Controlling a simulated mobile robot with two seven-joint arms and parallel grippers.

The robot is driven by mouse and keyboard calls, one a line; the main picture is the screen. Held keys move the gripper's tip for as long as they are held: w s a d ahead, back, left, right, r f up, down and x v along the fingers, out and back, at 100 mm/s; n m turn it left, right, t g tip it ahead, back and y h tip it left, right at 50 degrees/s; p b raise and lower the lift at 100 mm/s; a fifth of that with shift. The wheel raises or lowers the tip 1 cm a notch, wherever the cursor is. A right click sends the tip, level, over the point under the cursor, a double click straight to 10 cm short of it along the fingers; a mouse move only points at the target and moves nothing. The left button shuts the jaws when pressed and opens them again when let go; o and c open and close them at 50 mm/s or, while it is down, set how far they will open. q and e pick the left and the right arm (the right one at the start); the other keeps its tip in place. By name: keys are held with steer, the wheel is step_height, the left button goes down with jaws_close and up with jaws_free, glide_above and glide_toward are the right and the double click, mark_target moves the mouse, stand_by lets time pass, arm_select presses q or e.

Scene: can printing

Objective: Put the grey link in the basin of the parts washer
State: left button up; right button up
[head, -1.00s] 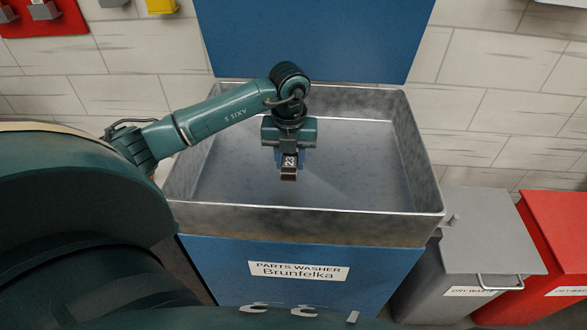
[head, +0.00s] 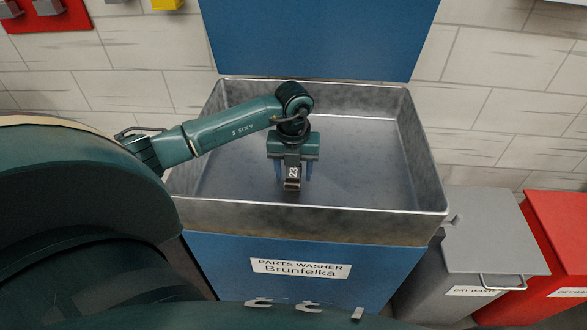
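The parts washer (head: 300,268) has a blue body and an open grey metal basin (head: 365,165). My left gripper (head: 293,178) points down inside the basin's outline. Its blue fingers stand apart, with a gap showing beside the grey link (head: 292,183). The link is upright between the fingers and carries a white "23" mark. I cannot tell whether its lower end touches the basin floor. My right gripper is not in view.
A raised blue panel (head: 320,40) stands behind the basin. A grey lidded bin (head: 480,230) and a red bin (head: 560,235) stand to the right. The basin floor around the gripper looks clear.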

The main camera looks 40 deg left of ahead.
mark_target(294, 171)
arm_select(q)
steer(key=shift+o, duration=0.2)
steer(key=shift+r, duration=0.1)
steer(key=shift+r, duration=0.2)
step_height(294, 171, up, 12)
steer(key=shift+f, duration=0.15)
stand_by(0.5)
